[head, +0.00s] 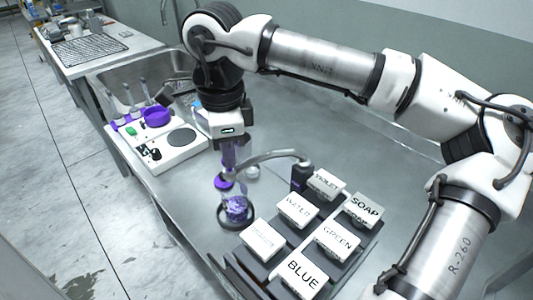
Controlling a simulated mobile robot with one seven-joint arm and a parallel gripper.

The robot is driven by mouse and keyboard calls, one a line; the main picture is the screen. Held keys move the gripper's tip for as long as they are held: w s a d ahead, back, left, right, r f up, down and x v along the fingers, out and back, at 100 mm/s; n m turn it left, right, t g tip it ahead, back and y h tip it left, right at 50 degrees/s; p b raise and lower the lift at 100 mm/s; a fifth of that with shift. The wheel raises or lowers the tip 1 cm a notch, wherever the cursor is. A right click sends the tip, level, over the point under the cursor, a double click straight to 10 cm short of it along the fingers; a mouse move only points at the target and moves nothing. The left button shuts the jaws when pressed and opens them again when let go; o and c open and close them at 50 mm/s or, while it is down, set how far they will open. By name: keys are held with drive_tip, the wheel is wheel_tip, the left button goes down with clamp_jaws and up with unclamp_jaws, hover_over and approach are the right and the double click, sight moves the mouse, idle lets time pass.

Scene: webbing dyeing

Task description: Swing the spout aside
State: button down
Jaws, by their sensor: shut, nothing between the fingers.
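The spout (272,154) is a curved grey metal tube. It rises from a dark post (300,178) and arches left, its free end near a clear vessel with purple contents (236,207) on a round dark base. My gripper (231,165) points down above and behind the vessel, close to the spout's left end. Its fingers are shut with nothing between them. I cannot tell whether they touch the spout. The finger area is small and partly mixed with purple behind it.
Labelled white blocks, among them BLUE (302,275), GREEN (337,239) and SOAP (365,207), stand on a dark rack right of the vessel. A white device (160,155) with a dark round plate stands left. A sink (150,78) lies behind. The steel counter is clear behind the spout.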

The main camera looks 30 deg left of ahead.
wheel_tip(320, 180, down, 4)
drive_tip(key=b, duration=0.2)
drive_tip(key=shift+r+b, duration=0.25)
drive_tip(key=shift+b, duration=0.15)
drive_tip(key=shift+w+a, duration=0.8)
drive_tip(key=shift+a, duration=0.1)
drive_tip(key=shift+w+a, duration=0.75)
drive_tip(key=shift+w, duration=0.1)
drive_tip(key=shift+p, duration=0.3)
